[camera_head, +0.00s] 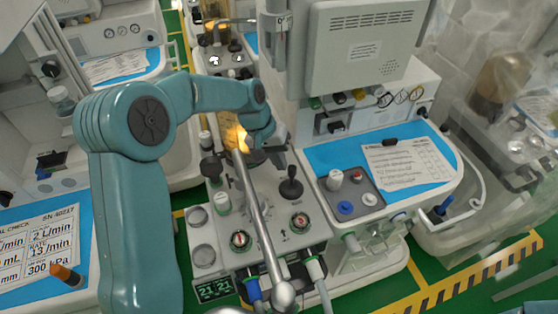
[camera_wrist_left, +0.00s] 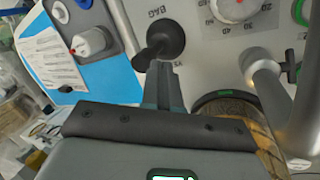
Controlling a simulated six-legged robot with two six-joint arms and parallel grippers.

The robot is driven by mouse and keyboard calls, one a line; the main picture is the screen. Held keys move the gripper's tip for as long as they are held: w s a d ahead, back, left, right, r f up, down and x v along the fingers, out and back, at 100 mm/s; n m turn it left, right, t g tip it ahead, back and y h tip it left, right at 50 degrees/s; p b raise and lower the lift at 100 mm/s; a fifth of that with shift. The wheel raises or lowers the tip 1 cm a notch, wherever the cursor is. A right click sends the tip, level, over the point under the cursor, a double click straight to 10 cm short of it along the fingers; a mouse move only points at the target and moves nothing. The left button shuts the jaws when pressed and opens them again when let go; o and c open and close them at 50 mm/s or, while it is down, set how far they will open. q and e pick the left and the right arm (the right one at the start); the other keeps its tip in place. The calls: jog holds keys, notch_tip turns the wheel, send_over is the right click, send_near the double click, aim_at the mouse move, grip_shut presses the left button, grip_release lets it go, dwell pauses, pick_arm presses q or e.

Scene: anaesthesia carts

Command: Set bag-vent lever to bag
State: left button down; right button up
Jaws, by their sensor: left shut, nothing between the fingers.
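The bag-vent lever, with a black round knob (camera_head: 291,188), stands on the grey panel of the middle cart in the head view. In the left wrist view the lever (camera_wrist_left: 165,38) is at top centre, beside the printed word BAG. My left gripper (camera_head: 281,160) reaches over the panel from behind the lever. In the left wrist view its fingers (camera_wrist_left: 161,80) are together, empty, with the tips close to the lever's knob. I cannot tell whether they touch it. The right gripper is not in view.
A metal arm (camera_head: 255,200) with a ball end slants over the panel left of the lever. A blue-topped side shelf (camera_head: 340,155) with a paper sheet is at right. A grey monitor (camera_head: 365,45) stands behind.

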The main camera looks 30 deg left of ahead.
pick_arm(q)
jog(key=shift+t+y, duration=0.7)
jog(key=shift+y, duration=0.1)
jog(key=shift+s+d+f+b, duration=0.15)
jog(key=shift+s+d+b, duration=0.8)
jog(key=shift+b, duration=0.35)
jog(key=shift+s+d+f+b, duration=0.1)
jog(key=shift+s+d+b, duration=0.7)
jog(key=shift+d+b, duration=0.35)
jog(key=shift+s+d, duration=0.15)
jog(key=shift+s, duration=0.05)
